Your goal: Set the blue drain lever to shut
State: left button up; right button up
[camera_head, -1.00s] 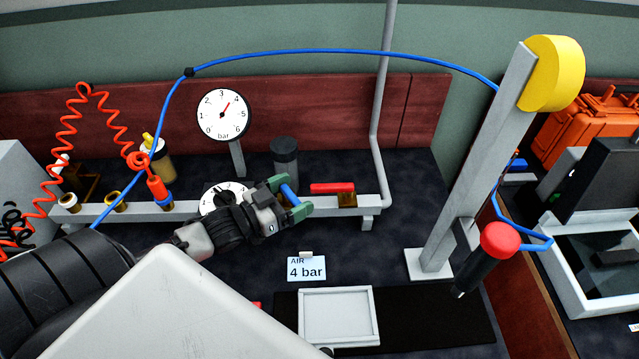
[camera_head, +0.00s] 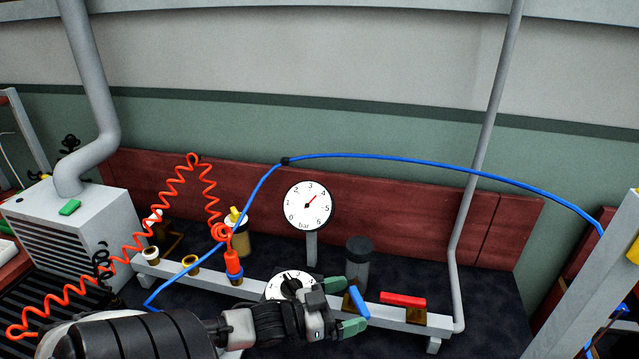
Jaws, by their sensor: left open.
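The blue lever (camera_head: 358,302) sits on a brass valve at the right part of the pale rail (camera_head: 262,299). It slants across the rail, its lower end toward me. My left gripper (camera_head: 344,305) comes in from the left. Its green fingertips are open and apart, one near each end of the lever. Whether either finger touches the lever I cannot tell. The valve body under the lever is partly hidden. My right gripper is not in view.
A red lever (camera_head: 403,299) lies along the rail just to the right. A gauge (camera_head: 309,206) and a dark-capped cylinder (camera_head: 359,264) stand behind the gripper. A white dial (camera_head: 290,284) is partly hidden by the gripper. A blue hose (camera_head: 430,164) arches overhead; a red coiled hose (camera_head: 180,190) hangs left.

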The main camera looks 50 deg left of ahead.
pick_arm(q)
jog(key=v, duration=0.8)
